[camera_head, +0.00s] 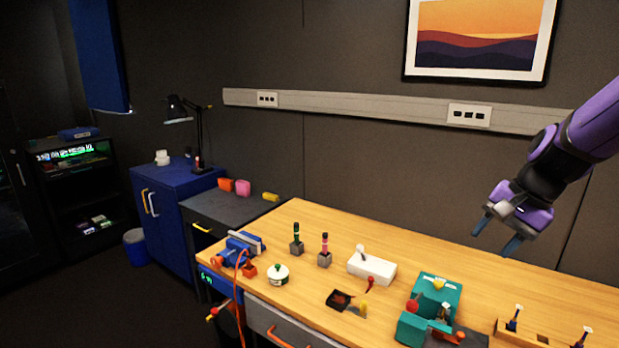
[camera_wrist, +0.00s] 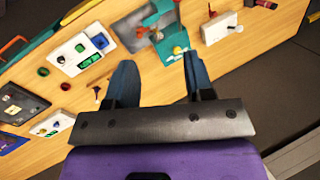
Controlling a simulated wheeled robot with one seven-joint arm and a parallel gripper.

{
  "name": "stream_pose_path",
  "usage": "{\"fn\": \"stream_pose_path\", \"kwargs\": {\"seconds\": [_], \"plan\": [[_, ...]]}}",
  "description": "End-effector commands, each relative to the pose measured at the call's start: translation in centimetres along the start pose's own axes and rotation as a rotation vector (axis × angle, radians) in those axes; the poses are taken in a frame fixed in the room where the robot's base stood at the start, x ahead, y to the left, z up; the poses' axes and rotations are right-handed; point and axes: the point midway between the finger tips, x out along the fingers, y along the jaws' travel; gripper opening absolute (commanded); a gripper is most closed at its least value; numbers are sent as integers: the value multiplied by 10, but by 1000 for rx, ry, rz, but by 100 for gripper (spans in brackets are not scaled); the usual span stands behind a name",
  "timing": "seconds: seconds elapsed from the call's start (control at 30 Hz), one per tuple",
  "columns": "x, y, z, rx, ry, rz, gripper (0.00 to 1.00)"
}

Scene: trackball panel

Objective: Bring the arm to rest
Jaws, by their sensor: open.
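My purple arm reaches in from the upper right in the head view. My gripper (camera_head: 497,232) hangs in the air above the right part of the wooden workbench (camera_head: 310,225). Its two blue fingers are apart with nothing between them. In the wrist view my gripper (camera_wrist: 158,78) also shows open and empty, with bench devices below and beyond the fingertips. I see no contact between the fingers and anything on the bench.
On the bench stand a teal device (camera_head: 437,290), a white box with a ball-topped lever (camera_head: 372,268), two small grey blocks with handles, a round white-and-green part (camera_head: 278,274) and a blue vise (camera_head: 240,246). A wall rail (camera_head: 360,108) runs behind. The air around my gripper looks clear.

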Motion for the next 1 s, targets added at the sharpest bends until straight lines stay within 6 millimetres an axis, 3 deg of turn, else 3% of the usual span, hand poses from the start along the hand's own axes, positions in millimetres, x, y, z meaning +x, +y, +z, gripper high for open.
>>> {"fn": "stream_pose_path", "kwargs": {"seconds": [0.2, 0.6, 0.8, 1.0], "plan": [[-44, 7, 50, -248, 81, 14, 48], [-99, 44, 129, -663, 263, 94, 48], [-112, 62, 152, -799, 340, 140, 48], [-116, 70, 159, -846, 367, 161, 48]]}}
